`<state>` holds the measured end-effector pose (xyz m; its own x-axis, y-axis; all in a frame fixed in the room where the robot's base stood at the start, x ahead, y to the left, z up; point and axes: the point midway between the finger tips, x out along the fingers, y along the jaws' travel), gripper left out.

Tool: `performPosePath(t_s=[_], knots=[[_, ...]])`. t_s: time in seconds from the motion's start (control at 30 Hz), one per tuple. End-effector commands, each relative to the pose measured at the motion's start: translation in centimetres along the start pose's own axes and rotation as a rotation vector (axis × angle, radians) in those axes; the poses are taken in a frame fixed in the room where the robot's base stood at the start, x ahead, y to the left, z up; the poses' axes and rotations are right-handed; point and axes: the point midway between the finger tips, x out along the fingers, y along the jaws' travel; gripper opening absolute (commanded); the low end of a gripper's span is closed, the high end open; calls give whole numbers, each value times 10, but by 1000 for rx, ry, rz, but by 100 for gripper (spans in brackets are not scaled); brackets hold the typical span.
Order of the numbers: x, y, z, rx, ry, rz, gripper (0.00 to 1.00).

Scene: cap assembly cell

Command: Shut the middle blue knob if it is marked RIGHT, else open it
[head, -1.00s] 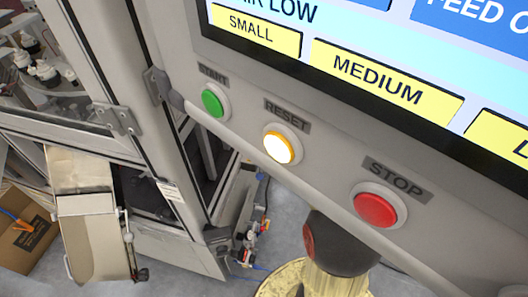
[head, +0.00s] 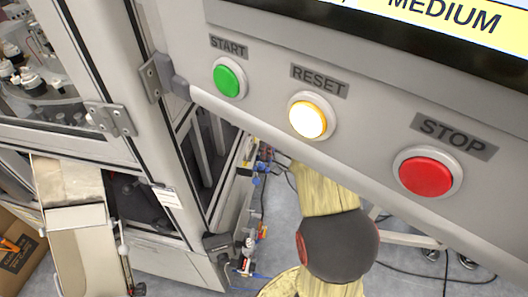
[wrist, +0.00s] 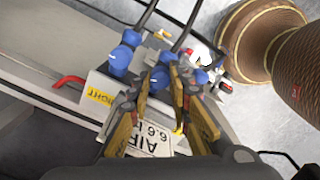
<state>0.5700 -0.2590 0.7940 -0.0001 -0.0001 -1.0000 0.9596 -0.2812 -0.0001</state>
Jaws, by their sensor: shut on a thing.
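In the wrist view my gripper (wrist: 161,82) has its two yellow-padded fingers closed around a blue knob (wrist: 160,77), which I take as the middle one. Another blue knob (wrist: 119,62) is to its left, and a further blue knob (wrist: 200,77) is to its right. A yellow label (wrist: 101,96) lies on the pale block left of the fingers; its visible letters read "IGHT", with the start hard to make out. The fingers hide part of the held knob and the block below it. In the head view small blue parts (head: 262,166) show low beside the machine frame; the fingers cannot be made out there.
A white plate (wrist: 155,141) marked "AIR" sits under the fingers. In the head view the panel's green START (head: 229,78), lit RESET (head: 307,119) and red STOP (head: 428,175) buttons overhang my arm.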

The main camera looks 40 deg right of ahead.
Motion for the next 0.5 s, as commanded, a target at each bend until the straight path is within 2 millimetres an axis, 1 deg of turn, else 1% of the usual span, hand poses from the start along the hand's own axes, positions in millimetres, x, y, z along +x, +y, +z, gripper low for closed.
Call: performPosePath(t_s=[0.03,0.1,0.33,0.5], knots=[[0,0,0,0,0,0,4],[0,0,0,0,0,0,0],[-1,0,0,14,0,-2,0],[-4,0,0,122,0,-2,0]])
